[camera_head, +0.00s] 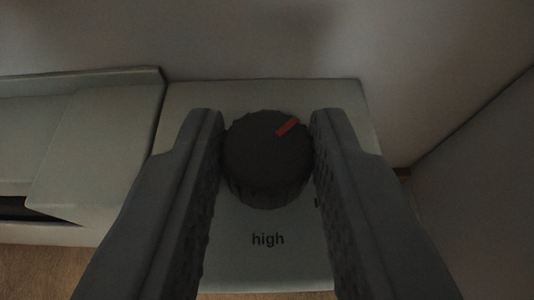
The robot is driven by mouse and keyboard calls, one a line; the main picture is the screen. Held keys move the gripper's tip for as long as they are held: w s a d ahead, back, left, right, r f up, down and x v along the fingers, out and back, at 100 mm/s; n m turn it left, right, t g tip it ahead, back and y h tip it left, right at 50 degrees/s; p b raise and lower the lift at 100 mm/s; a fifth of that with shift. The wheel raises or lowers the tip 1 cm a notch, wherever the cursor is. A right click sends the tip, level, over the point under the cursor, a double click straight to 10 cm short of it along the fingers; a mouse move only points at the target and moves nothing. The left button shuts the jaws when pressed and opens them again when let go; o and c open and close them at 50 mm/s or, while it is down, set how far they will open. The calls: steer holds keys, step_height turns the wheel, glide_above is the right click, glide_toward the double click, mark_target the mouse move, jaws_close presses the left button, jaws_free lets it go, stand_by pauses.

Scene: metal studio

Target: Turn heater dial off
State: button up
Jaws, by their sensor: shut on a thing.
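The heater dial (262,165) is a dark round knob with a ridged edge and a red mark on its top. The red mark points to the upper right. The dial sits on the pale heater panel (262,268), with the word "high" printed below it. My gripper (267,135) has one finger on each side of the dial and is shut on it. The fingers cover parts of the panel left and right of the dial. A dark bit of print by the right finger is mostly hidden, and no "off" label shows.
The heater's pale body (95,160) extends to the left, with a dark slot at the lower left. A pale wall (400,50) stands behind, and another surface (490,190) closes in on the right. Wooden floor (40,272) shows at the bottom left.

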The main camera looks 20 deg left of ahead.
mark_target(287, 195)
steer(key=shift+w+d+n+g+y, duration=0.15)
steer(key=shift+n+g+y, duration=0.45)
steer(key=shift+n+y, duration=0.5)
steer(key=shift+s+d+n+g+y, duration=0.15)
steer(key=shift+n+g+y, duration=0.45)
steer(key=shift+n+y, duration=0.5)
steer(key=shift+w, duration=0.15)
steer(key=o, duration=1)
steer(key=shift+c, duration=0.2)
steer(key=shift+r, duration=0.1)
step_height(287, 195, up, 10)
